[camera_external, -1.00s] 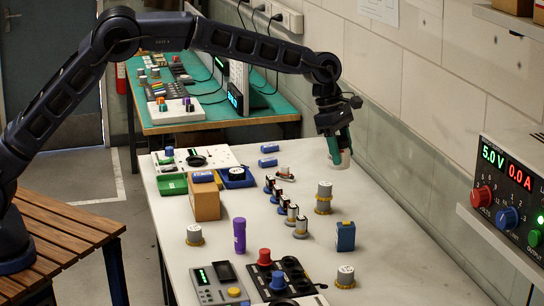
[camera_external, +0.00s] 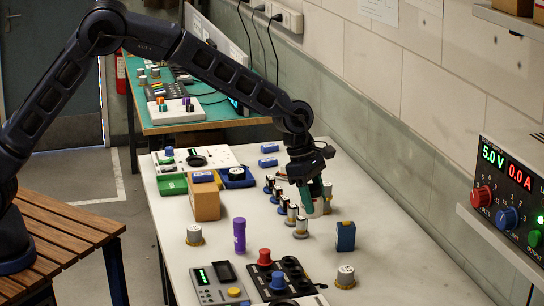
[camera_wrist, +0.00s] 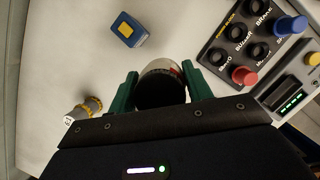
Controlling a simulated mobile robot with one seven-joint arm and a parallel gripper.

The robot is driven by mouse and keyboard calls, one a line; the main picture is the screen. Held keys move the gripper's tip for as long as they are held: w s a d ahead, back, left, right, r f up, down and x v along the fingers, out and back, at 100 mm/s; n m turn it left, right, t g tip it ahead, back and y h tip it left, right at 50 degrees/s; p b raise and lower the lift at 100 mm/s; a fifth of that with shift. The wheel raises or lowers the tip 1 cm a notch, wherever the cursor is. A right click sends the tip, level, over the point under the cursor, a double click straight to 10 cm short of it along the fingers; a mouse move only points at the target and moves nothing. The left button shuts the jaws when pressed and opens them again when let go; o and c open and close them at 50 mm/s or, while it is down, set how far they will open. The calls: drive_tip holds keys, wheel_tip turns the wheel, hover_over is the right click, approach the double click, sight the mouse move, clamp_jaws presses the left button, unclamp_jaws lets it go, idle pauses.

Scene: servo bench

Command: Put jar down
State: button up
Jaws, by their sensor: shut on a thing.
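My gripper (camera_external: 313,203) is shut on the jar, with a green finger on each side of it. In the wrist view the jar (camera_wrist: 160,70) shows between the green fingers (camera_wrist: 160,92), with a pale rim and a dark body. In the external view only a pale part of the jar (camera_external: 318,210) shows below the fingers. It is low over the white bench (camera_external: 400,262). I cannot tell whether it touches the surface.
A blue box (camera_external: 345,236) with a yellow mark is on the near side, also in the wrist view (camera_wrist: 130,30). A brass-based canister (camera_wrist: 84,110) stands beside my gripper. Silver-topped cylinders (camera_external: 301,228) stand close by. A black socket panel (camera_external: 290,272) lies nearer the camera.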

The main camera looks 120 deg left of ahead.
wheel_tip(320, 180, down, 10)
drive_tip(key=shift+r, duration=0.1)
idle(0.4)
drive_tip(key=o, duration=1.1)
drive_tip(key=v, duration=1.2)
drive_tip(key=shift+d+r, duration=0.1)
